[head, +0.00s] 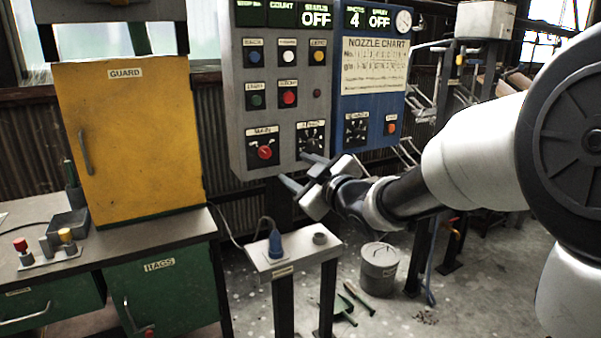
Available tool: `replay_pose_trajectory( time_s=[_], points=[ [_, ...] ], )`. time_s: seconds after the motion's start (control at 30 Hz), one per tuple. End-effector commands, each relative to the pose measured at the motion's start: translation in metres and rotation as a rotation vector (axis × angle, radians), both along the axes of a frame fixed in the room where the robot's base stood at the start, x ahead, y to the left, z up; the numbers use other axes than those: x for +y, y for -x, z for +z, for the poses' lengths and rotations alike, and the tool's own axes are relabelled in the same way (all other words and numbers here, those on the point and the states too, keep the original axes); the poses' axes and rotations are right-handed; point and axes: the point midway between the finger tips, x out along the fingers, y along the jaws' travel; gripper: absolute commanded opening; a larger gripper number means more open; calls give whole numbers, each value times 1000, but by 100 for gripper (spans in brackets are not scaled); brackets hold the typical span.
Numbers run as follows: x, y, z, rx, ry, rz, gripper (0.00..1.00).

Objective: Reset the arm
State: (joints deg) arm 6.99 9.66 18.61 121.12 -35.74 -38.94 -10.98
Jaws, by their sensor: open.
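My arm reaches in from the right of the head view. My gripper (301,172) is open and empty, with its two dark fingers pointing left. It appears in front of the lower edge of the grey control panel (240,110), near the main switch (264,152) and a dial (311,137). I cannot tell whether the fingers touch the panel. The status display (317,17) reads OFF, and the spray display (380,20) also reads OFF.
A blue panel (374,105) with a nozzle chart adjoins on the right. A yellow guard cabinet (130,130) stands on a bench at left. A small stand (290,262) with a blue plug is below my gripper.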

Motion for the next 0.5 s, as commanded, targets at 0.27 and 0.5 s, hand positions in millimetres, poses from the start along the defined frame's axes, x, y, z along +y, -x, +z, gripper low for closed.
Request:
replay_pose_trajectory(
  time_s=[0.27,0.5],
  points=[
    [1,0,0,0,0,0,46],
    [-8,2,1,21,12,-34,46]
  ],
)
